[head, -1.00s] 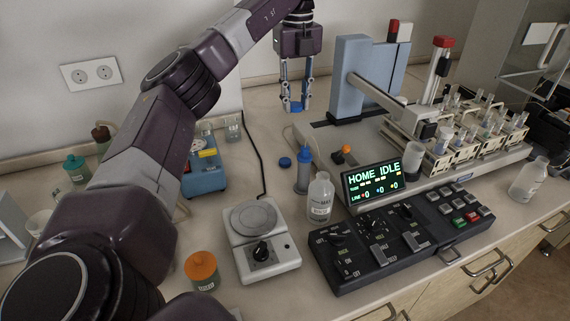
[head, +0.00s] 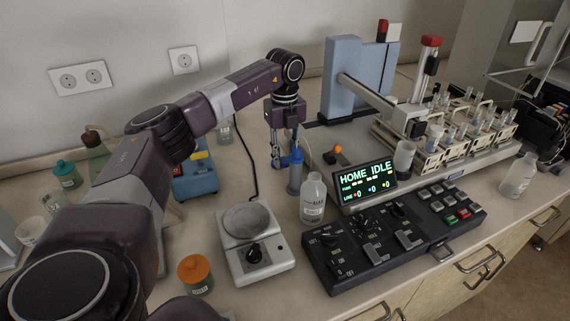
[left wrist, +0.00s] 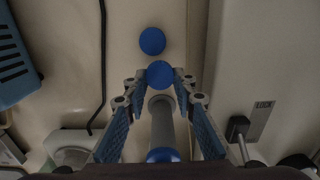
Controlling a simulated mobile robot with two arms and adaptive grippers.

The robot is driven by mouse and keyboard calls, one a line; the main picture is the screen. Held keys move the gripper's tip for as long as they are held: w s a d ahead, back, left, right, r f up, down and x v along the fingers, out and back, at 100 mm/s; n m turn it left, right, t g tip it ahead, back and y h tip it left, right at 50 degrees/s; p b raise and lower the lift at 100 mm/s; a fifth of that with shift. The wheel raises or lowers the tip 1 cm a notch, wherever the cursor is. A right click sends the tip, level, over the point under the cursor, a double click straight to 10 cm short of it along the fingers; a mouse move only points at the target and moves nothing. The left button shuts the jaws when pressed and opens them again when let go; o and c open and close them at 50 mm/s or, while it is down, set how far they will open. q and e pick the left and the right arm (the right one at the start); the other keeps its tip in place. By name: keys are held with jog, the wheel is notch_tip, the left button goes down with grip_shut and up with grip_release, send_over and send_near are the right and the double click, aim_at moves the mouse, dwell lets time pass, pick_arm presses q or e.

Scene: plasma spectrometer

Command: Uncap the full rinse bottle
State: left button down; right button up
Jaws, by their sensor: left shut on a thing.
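My left gripper (head: 285,160) points down over the bench behind the balance. It is shut on a round blue cap (left wrist: 159,74), seen between the fingertips in the left wrist view. A second blue cap (left wrist: 152,41) lies flat on the bench just beyond the fingertips. A clear bottle (head: 313,200) with a white label stands upright and uncapped, right of the balance. Another clear bottle (head: 517,178) stands open at the far right. The labels are too small to read surely. My right gripper is out of view.
A grey bottle with a blue top (head: 295,176) stands close beside the left fingers; it also shows in the wrist view (left wrist: 162,125). A balance (head: 254,248), control panel (head: 385,240), blue device (head: 195,178) and orange-lidded jar (head: 196,274) surround it. A black cable (left wrist: 103,70) runs left.

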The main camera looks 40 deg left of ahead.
aim_at(285, 161)
pick_arm(q)
jog(key=shift+f, duration=1.45)
jog(key=shift+f, duration=0.1)
jog(key=c, duration=1.6)
grip_release()
jog(key=shift+f, duration=0.1)
notch_tip(285, 161, up, 12)
jog(key=b, duration=0.1)
jog(key=shift+r, duration=0.25)
